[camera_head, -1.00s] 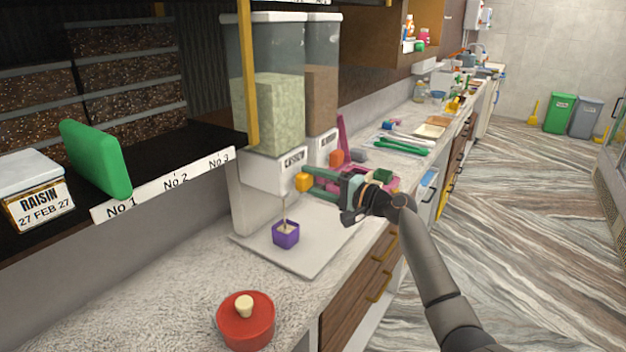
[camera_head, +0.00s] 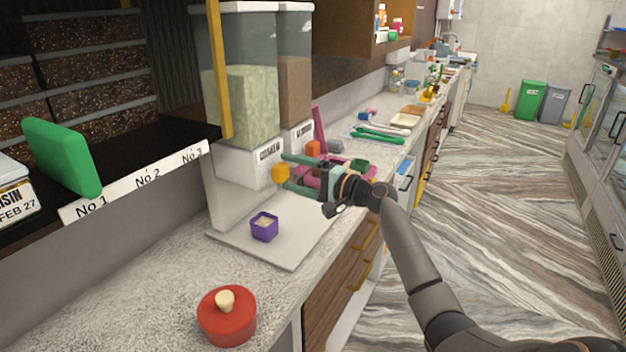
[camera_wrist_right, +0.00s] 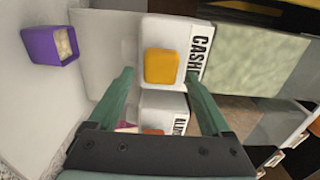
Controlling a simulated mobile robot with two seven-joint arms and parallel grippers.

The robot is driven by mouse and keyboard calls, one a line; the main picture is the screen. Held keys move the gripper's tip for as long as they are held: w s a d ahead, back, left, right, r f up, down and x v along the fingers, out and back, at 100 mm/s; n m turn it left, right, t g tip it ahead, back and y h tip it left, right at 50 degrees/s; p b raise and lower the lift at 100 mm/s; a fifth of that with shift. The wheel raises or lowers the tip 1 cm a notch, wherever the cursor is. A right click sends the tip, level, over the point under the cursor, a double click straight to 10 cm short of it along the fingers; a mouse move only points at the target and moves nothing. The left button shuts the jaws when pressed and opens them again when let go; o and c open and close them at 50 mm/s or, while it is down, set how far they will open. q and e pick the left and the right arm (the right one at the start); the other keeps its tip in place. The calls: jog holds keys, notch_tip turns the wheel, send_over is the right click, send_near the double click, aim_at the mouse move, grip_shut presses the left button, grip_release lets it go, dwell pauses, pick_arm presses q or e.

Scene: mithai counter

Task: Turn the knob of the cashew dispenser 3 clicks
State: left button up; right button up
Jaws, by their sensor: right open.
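The cashew dispenser (camera_head: 245,105) stands on the counter, its clear hopper holding pale green-white contents. Its yellow knob (camera_head: 281,172) sticks out from the white front beside the cashew label (camera_wrist_right: 201,52). My right gripper (camera_head: 284,171) is open, with one green finger above the knob and one below it. In the right wrist view the knob (camera_wrist_right: 161,66) shows between the two fingertips (camera_wrist_right: 160,76), with gaps on both sides. A purple cup (camera_head: 264,229) with pale contents stands on the dispenser's white base (camera_head: 285,252). My left gripper is not in view.
A second dispenser (camera_head: 295,75) stands right behind the cashew one. A red lid-like round object (camera_head: 227,318) with a cream knob lies on the near counter. A shelf (camera_head: 150,180) carrying a green block (camera_head: 62,158) juts out at left. The floor at right is clear.

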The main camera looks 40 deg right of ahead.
jog(key=b+v, duration=0.2)
jog(key=v, duration=0.9)
jog(key=shift+s, duration=0.25)
jog(key=shift+d+f, duration=0.1)
jog(key=shift+d, duration=0.05)
